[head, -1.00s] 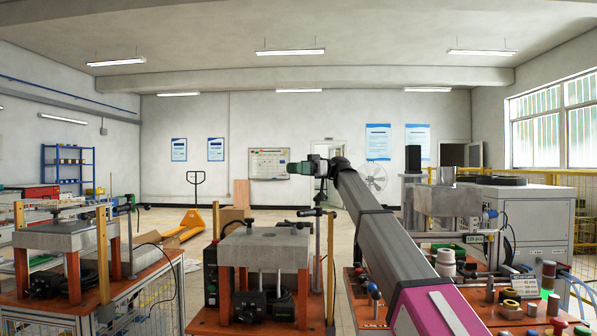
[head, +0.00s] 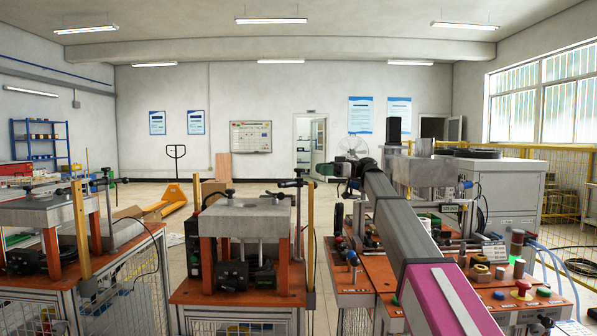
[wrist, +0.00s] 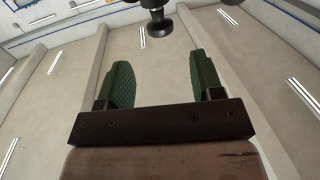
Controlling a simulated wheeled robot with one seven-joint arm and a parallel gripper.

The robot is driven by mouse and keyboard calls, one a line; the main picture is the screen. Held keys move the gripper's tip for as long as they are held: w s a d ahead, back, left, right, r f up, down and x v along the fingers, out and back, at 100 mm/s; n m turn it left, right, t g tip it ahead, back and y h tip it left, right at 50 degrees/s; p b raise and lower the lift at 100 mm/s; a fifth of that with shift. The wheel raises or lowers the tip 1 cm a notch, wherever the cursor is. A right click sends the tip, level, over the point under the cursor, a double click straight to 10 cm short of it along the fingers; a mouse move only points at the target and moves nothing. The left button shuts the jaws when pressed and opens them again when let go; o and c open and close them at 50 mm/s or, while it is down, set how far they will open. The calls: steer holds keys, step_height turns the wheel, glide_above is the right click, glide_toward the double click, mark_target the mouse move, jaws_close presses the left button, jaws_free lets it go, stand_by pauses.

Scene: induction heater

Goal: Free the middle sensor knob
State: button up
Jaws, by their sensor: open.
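The middle workstation (head: 245,215) has a grey metal plate on orange legs, with black knobs on top. A dark sensor arm with a knob (head: 292,184) stands on a post at its right side; I take this to be the middle sensor. My gripper (head: 326,169) is to the right of that knob in the head view, pointing left, with open, empty green fingers. In the wrist view my gripper (wrist: 160,65) is open with nothing between the fingers. A black knob (wrist: 157,22) shows beyond the fingertips there, apart from them, roughly centred.
A similar workstation (head: 50,220) stands on the left, with its own post and sensor arm. An orange bench (head: 480,290) with buttons and fittings stands on the right. A yellow pallet jack (head: 172,200) is on the floor behind. A wooden-coloured upright (head: 310,235) stands at the middle station's right edge.

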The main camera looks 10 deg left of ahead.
mark_target(298, 169)
steer(key=x, duration=0.9)
steer(key=shift+a, duration=0.15)
